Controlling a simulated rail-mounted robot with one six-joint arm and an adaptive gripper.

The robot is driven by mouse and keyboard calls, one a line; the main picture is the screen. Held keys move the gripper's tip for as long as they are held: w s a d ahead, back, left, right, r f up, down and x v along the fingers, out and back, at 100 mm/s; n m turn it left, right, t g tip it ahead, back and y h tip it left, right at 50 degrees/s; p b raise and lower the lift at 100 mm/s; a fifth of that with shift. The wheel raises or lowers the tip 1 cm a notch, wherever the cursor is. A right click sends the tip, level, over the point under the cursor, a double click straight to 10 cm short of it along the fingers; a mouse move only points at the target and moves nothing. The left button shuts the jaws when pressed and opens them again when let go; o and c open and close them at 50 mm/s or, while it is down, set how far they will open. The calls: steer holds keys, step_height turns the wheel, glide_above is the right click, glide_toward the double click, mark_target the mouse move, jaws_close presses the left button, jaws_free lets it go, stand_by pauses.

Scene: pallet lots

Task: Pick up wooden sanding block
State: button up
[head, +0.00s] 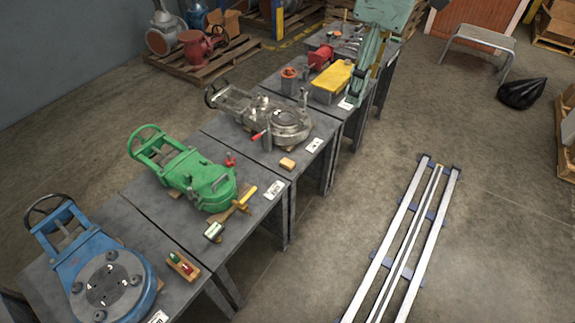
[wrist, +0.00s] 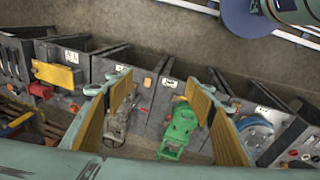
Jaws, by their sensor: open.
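The wooden sanding block (head: 287,164) is a small orange-brown block. It lies near the front edge of the grey table that holds the bare-metal valve, beside a white label card. In the wrist view it shows as a small orange patch (wrist: 147,82) between my fingers, well beyond them. My gripper (head: 366,85) is teal and hangs at the top of the head view, apart from the block. Its yellow-padded fingers are spread wide and empty in the wrist view (wrist: 158,88).
A grey valve (head: 285,122) stands behind the block. A green valve (head: 205,180) with a hammer (head: 233,211) and a blue valve (head: 105,275) stand on nearer tables. A yellow part (head: 332,78) is farther along. A rail (head: 405,235) runs along the open floor at right.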

steer(key=w+a+f+n, duration=0.4)
steer(key=w+f, duration=0.4)
steer(key=w, duration=0.1)
steer(key=n+g, duration=0.2)
steer(key=n, duration=1.1)
glide_above(287, 162)
step_height(287, 162, down, 34)
steer(key=shift+d+r+b, duration=0.2)
steer(key=shift+d+b, duration=0.05)
steer(key=shift+b, duration=0.15)
steer(key=shift+s, duration=0.1)
steer(key=shift+f+b, duration=0.75)
steer(key=shift+f, duration=3.55)
steer(key=shift+a+f+b, duration=0.15)
steer(key=shift+f+b, duration=0.55)
steer(key=shift+f, duration=1.9)
steer(key=shift+c, duration=0.2)
